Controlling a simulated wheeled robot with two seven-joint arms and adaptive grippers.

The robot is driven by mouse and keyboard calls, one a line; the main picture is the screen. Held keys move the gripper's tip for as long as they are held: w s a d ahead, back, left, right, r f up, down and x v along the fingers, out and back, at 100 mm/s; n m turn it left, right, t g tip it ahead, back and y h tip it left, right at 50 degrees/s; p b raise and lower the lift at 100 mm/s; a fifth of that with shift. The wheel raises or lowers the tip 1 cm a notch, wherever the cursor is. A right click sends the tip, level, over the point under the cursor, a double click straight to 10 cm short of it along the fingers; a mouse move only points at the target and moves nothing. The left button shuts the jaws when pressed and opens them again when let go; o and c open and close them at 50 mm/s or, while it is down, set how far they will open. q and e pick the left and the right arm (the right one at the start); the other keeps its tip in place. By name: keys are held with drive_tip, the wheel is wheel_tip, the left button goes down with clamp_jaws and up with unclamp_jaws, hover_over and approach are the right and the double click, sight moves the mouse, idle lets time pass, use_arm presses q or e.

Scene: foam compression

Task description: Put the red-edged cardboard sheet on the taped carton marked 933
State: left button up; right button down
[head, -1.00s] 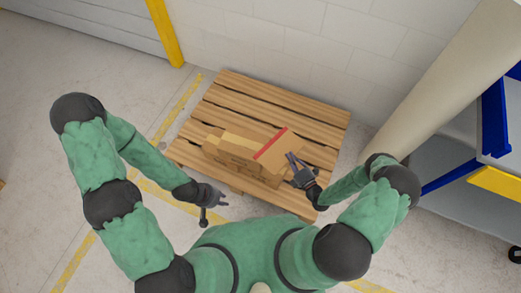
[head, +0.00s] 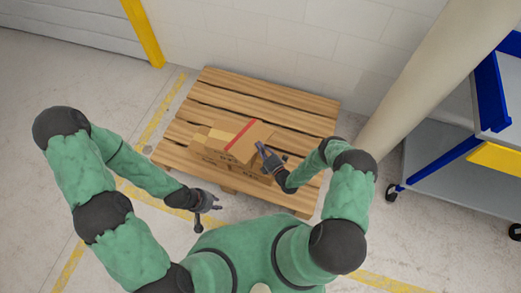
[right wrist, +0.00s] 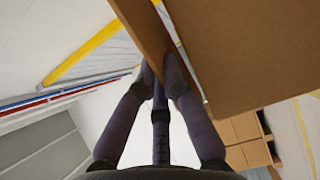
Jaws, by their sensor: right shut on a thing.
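The red-edged cardboard sheet (head: 253,137) is a flat brown panel with a red strip along its left edge. In the head view it is over the right part of the low brown cartons (head: 212,157) on the pallet. Whether it touches them I cannot tell. Dark marks show on the carton fronts, too small to read as 933. My right gripper (head: 263,150) is shut on the sheet's near right side. In the right wrist view its fingertips (right wrist: 160,75) pinch brown cardboard (right wrist: 142,30). My left gripper (head: 212,200) is open and empty, left of and nearer than the cartons.
The wooden pallet (head: 280,103) has bare slats behind and right of the cartons. A white block wall (head: 270,45) stands behind it. A thick beige column (head: 425,75) and a blue and grey cart (head: 450,155) stand at right. Cartons (right wrist: 245,130) also show in the right wrist view.

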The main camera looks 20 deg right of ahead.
drive_tip(key=shift+f, duration=0.9)
drive_tip(key=shift+f, duration=0.15)
drive_tip(key=c, duration=1.4)
unclamp_jaws()
drive_tip(key=shift+o, duration=0.2)
